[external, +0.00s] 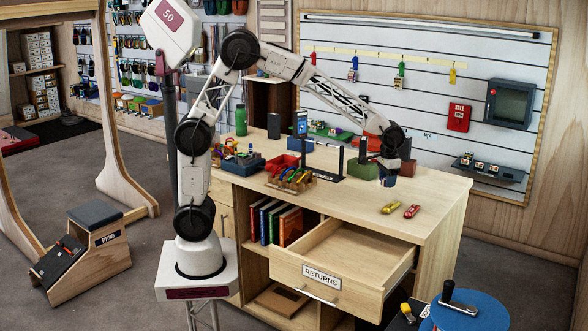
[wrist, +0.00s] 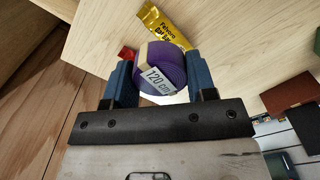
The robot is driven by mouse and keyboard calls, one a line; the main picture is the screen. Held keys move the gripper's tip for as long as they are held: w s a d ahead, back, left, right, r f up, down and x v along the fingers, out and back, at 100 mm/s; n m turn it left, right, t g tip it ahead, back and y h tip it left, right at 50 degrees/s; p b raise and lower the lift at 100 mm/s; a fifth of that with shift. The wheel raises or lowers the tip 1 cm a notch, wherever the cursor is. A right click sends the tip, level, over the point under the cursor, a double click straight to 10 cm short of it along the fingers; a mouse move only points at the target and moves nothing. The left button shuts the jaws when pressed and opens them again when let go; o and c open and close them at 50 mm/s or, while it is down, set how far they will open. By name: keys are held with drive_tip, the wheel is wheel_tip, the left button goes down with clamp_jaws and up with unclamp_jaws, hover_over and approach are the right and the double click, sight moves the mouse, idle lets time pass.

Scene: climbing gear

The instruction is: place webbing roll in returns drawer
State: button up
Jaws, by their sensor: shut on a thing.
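The webbing roll (wrist: 162,68) is purple with a white label reading "120 cm". My gripper (wrist: 160,75) is shut on it, with one blue finger on each side. In the external view my gripper (external: 389,181) hangs over the right part of the counter; the roll is too small there to make out clearly. The returns drawer (external: 290,272) is pulled open at the counter's front right, with a "RETURNS" label and a handle on its face. Its visible inside is empty. It lies in front of and below my gripper.
Yellow and red bars (external: 390,208) lie on the counter (external: 440,190) near its front edge; a yellow packet (wrist: 163,24) shows close beyond the roll. A green box (external: 364,171) stands beside my gripper. A bin of coloured gear (external: 290,180) sits farther left.

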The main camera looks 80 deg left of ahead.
drive_tip(key=s+d, duration=0.3)
drive_tip(key=s, duration=0.4)
drive_tip(key=s+d, duration=0.3)
drive_tip(key=s, duration=0.4)
drive_tip(key=m, duration=0.2)
hover_over(316, 257)
drive_tip(key=d, duration=0.4)
wheel_tip(316, 257, down, 16)
drive_tip(key=shift+s+a+f, duration=0.2)
drive_tip(key=shift+s, duration=0.2)
drive_tip(key=shift+f, duration=3.1)
drive_tip(key=shift+f, duration=0.1)
drive_tip(key=shift+f, duration=1.75)
drive_tip(key=shift+f, duration=0.15)
